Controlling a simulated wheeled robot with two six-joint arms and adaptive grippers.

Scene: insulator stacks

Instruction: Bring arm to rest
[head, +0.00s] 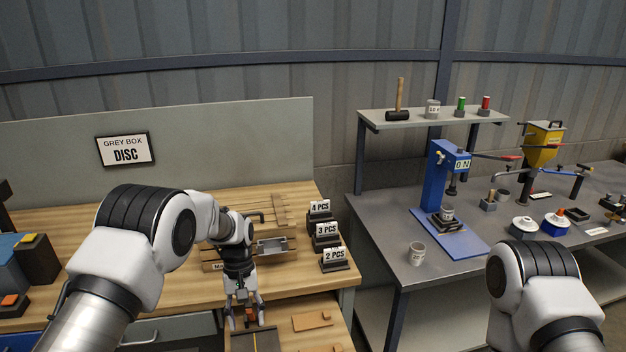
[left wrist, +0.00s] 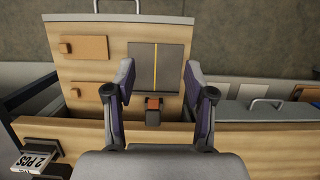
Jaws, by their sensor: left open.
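My left gripper (head: 247,322) hangs open over the front part of the wooden bench, above a dark grey panel with a yellow line (head: 255,340). In the left wrist view my left gripper (left wrist: 155,78) shows its two fingers spread. A small orange and dark piece (left wrist: 153,108) shows between the fingers in that view; I cannot tell whether it touches them. My right arm (head: 535,290) comes in at the lower right of the head view, and its gripper is out of view.
Number signs, such as 3 PCS (head: 326,232), stand at the bench's right edge. A grey table (head: 420,280) to the right holds a blue press (head: 448,185) and a cup (head: 417,254). A GREY BOX DISC sign (head: 125,149) hangs on the back panel. Blue bins (head: 12,265) stand left.

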